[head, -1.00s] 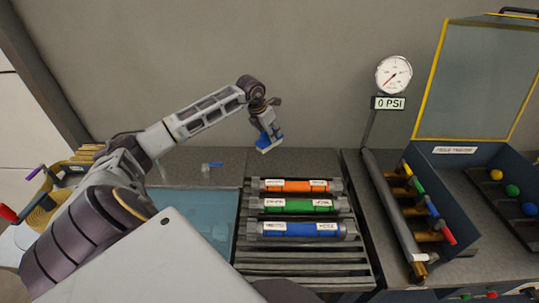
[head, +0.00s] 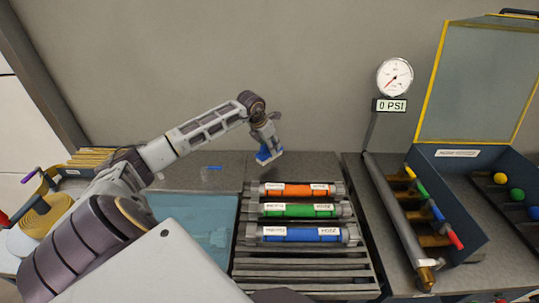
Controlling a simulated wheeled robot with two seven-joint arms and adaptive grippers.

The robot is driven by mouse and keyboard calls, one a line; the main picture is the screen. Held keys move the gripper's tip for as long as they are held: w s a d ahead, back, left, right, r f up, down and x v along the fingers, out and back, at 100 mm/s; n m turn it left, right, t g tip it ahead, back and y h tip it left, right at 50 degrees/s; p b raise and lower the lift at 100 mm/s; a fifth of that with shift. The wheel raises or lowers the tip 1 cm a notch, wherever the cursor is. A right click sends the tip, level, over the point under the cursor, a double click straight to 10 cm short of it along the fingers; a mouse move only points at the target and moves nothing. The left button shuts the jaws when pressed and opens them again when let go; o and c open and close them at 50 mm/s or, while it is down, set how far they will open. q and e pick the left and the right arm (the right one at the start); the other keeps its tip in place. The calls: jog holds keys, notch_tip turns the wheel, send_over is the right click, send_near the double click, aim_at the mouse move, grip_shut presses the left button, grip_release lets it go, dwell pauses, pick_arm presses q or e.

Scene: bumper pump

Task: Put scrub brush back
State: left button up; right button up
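The scrub brush (head: 267,156), blue with a pale bristle side, hangs at the end of my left arm. My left gripper (head: 268,143) is shut on it and holds it above the back of the counter, behind the rack of coloured tubes. The gripper's fingers are small in the picture and partly hidden by the wrist. My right gripper is not in view.
A rack (head: 360,262) holds orange, green and blue labelled tubes. Yellow rolls (head: 48,212) lie far left.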

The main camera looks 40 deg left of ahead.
pick_arm(q)
jog(key=shift+f, duration=0.45)
jog(key=shift+f+b, duration=1.15)
jog(key=shift+f, duration=0.9)
jog(key=o, duration=1)
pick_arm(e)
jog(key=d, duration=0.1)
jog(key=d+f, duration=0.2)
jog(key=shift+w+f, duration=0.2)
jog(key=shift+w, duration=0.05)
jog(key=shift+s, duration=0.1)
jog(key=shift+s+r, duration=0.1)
